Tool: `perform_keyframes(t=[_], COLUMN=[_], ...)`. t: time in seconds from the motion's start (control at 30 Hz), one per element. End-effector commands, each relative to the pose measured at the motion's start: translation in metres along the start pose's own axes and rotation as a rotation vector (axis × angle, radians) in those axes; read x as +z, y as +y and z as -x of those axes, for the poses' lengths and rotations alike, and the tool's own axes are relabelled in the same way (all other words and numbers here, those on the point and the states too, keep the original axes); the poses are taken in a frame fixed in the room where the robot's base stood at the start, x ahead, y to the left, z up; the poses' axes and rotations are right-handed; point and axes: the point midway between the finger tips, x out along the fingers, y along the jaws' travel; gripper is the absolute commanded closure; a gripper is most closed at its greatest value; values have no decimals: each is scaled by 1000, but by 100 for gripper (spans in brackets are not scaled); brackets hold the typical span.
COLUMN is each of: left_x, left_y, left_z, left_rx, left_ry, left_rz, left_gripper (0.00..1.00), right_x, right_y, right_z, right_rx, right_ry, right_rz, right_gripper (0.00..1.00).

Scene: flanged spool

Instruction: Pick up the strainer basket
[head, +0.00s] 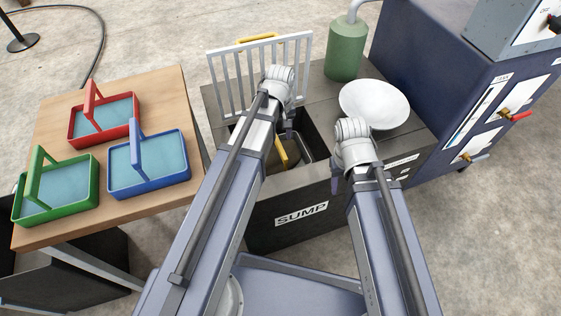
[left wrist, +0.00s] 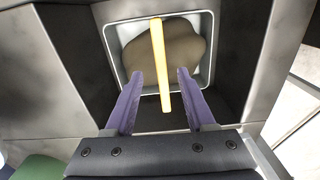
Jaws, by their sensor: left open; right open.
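The strainer basket (left wrist: 113,50) is a square, light metal basket with a brown mass inside and a yellow bar handle (left wrist: 158,55) across its top. It sits down in the sump opening. In the head view its yellow handle (head: 281,151) shows, with my left arm hiding part of the basket. My left gripper (left wrist: 158,76) is open above the basket. Its two purple fingers stand either side of the handle in the left wrist view, with gaps; I cannot tell their height against it. My right gripper (head: 337,183) is open at the sump's front right, mostly hidden by its wrist.
The dark sump box (head: 270,222) carries an upright grey grate (head: 222,86), a green canister (head: 346,50) and a white bowl (head: 374,103). A wooden table (head: 150,95) at left holds red, green and blue baskets. A blue cabinet (head: 430,75) stands right.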

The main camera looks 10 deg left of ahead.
Motion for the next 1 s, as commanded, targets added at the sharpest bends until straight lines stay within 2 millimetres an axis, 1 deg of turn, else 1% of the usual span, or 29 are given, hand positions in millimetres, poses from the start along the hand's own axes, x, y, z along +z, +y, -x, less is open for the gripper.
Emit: perform_keyframes(t=[0.03,0.33,0.6,0.83,1.0], left_x=[-4,-6,-7,-7,-8], left_y=[-1,-2,-2,-2,-3], left_z=[-8,-12,-35,-36,-49], left_rx=[2,4,4,4,4], left_ry=[0,0,0,0,0], left_rz=[15,34,33,33,33], left_gripper=[45,45,45,45,45], right_x=[0,0,-2,-2,-3], right_y=[-1,-1,-3,-2,-3], right_z=[-8,-12,-35,-36,-48], right_rx=[0,1,4,5,7], right_ry=[0,0,0,0,0], right_rz=[0,0,1,1,2], right_gripper=[50,50,50,50,50])
